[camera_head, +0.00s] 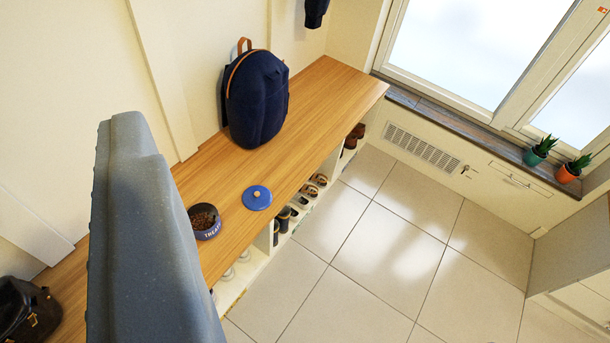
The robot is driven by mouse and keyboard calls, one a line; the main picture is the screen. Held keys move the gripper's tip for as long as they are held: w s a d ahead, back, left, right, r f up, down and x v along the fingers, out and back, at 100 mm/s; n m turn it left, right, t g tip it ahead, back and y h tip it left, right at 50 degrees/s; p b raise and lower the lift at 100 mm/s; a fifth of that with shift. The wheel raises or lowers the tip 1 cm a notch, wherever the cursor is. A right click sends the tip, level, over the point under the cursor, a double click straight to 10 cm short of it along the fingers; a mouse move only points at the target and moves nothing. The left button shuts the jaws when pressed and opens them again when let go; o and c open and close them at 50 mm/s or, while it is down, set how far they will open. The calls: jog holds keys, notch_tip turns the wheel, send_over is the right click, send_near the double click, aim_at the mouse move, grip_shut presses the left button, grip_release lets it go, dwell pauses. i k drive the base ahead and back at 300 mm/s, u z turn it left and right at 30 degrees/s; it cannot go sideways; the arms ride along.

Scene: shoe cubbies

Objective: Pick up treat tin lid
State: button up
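The treat tin lid is a round blue disc (257,197) with a small orange-tan knob. It lies flat on the wooden bench top, near its front edge. The treat tin (205,222) stands open just left of the lid, dark blue with lettering and full of brown treats. A large grey-blue part of my own body fills the left foreground and hides some of the bench. I cannot make out two fingertips, so whether my gripper is open or shut does not show. Nothing touches the lid.
A dark blue backpack (257,98) stands on the bench (317,112) behind the lid. A black bag (25,310) is at lower left. Shoes (283,217) fill cubbies below the bench. Two potted plants (541,150) (570,170) stand on the windowsill. The tiled floor (380,245) is clear.

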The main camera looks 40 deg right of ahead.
aim_at(255, 197)
jog(key=z, duration=0.65)
jog(key=i, duration=1.25)
jog(key=z, duration=0.65)
